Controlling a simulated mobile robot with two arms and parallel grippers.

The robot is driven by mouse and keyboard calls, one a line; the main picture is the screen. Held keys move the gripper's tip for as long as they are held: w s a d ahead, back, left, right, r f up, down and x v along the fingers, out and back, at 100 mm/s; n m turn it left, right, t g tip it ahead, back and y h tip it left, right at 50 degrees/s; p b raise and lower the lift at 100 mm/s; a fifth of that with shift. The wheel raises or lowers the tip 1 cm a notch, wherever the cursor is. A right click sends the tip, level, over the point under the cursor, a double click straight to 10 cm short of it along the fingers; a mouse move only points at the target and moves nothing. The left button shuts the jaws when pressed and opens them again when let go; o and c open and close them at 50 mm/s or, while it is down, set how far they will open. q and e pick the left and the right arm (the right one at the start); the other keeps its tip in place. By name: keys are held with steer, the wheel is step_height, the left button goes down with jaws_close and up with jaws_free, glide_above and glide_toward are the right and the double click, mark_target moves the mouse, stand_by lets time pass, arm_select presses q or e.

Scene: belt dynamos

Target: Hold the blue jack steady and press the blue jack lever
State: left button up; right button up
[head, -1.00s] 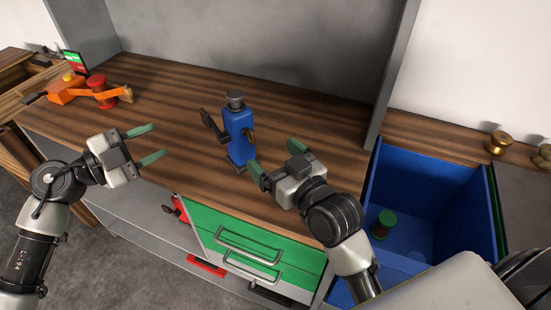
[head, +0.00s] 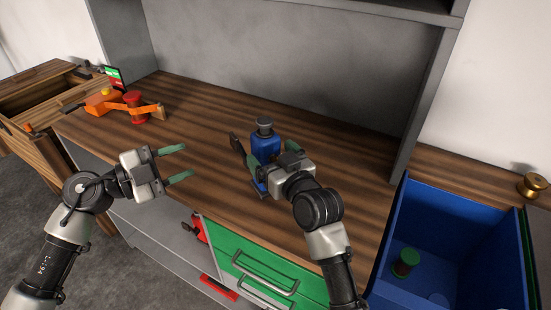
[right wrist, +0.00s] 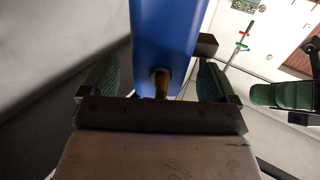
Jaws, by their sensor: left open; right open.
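The blue jack (head: 265,148) stands upright on the wooden workbench with a dark cap on top. Its dark lever (head: 237,146) sticks out on its left side. My right gripper (head: 268,175) is open at the jack's near side and hides its lower part. In the right wrist view, the jack's blue body (right wrist: 165,35) lies between the two green fingers, with a brass piece on its face; I cannot tell whether they touch it. My left gripper (head: 182,163) is open and empty, left of the jack near the bench's front edge.
An orange tool with a red knob (head: 133,103) sits at the bench's back left. A blue bin (head: 455,200) holding a green-topped red piece (head: 405,262) is at the right. Green drawers (head: 270,265) are below the bench. The bench between the tool and jack is clear.

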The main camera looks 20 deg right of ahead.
steer(key=shift+c, duration=0.4)
jaws_close()
arm_select(q)
steer(key=shift+r, duration=0.15)
steer(key=c, duration=0.3)
steer(key=r+m, duration=0.1)
steer(key=r+m+g+y, duration=0.2)
steer(key=m, duration=0.1)
steer(key=shift+s+d+r, duration=0.15)
steer(key=shift+s+d, duration=0.1)
steer(key=shift+s, duration=0.05)
jaws_close()
steer(key=shift+a+r+m+y, duration=0.5)
steer(key=shift+r+m+y, duration=0.2)
steer(key=shift+y, duration=0.35)
steer(key=shift+a+r+m+y, duration=0.55)
steer(key=shift+r+y, duration=0.3)
steer(key=shift+y, duration=0.15)
steer(key=shift+a+r+m+y, duration=0.5)
steer(key=shift+r+m+y, duration=0.2)
steer(key=shift+y, duration=0.35)
